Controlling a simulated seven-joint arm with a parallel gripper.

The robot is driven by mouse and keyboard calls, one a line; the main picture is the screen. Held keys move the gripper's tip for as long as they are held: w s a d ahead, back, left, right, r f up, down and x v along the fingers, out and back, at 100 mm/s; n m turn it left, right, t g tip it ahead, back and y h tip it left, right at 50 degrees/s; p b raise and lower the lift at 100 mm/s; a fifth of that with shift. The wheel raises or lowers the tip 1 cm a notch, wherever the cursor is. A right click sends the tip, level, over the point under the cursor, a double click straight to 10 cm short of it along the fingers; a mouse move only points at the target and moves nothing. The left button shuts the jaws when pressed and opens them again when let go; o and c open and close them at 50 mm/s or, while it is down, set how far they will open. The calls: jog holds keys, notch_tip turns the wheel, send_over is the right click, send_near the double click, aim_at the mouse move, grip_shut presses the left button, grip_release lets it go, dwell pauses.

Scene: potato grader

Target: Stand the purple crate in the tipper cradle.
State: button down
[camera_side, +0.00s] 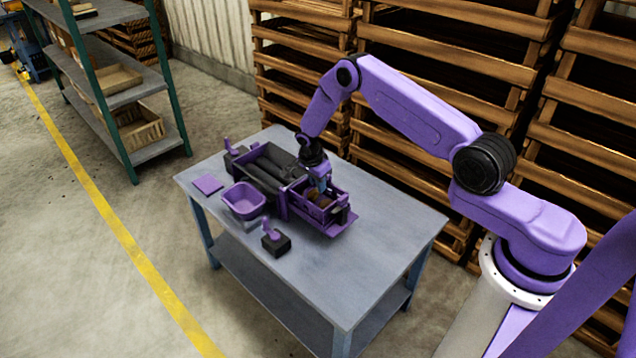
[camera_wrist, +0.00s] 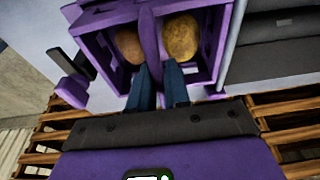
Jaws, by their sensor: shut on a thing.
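The purple crate (camera_side: 318,206) is at the right end of the dark roller grader on the table. In the wrist view the crate (camera_wrist: 207,80) holds potatoes, with a reddish one (camera_wrist: 130,46) and a yellow-brown one (camera_wrist: 181,37) on either side of its middle bar (camera_wrist: 150,40). My gripper (camera_side: 322,184) is over the crate, and its fingers (camera_wrist: 160,85) are shut on this bar. Purple parts of the tipper cradle (camera_side: 340,228) show around and under the crate. I cannot tell whether the crate's bottom rests on the cradle.
The dark rollers (camera_side: 268,168) adjoin the crate on the left. A purple tub (camera_side: 244,200), a flat purple plate (camera_side: 207,185) and a black block with a purple lever (camera_side: 275,241) stand nearby. The table's front right (camera_side: 375,255) is clear. Wooden crate stacks stand behind.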

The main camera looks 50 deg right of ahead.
dwell(0.3)
jog(key=c, duration=1)
grip_release()
jog(key=shift+d+r+v, duration=0.1)
jog(key=shift+d+v, duration=0.25)
jog(key=shift+v, duration=1.1)
jog(key=shift+d+r+v, duration=0.1)
jog(key=shift+d+v, duration=0.2)
jog(key=shift+v, duration=1.15)
jog(key=shift+d+r+v, duration=0.1)
jog(key=shift+d+v, duration=0.25)
jog(key=shift+v, duration=1.15)
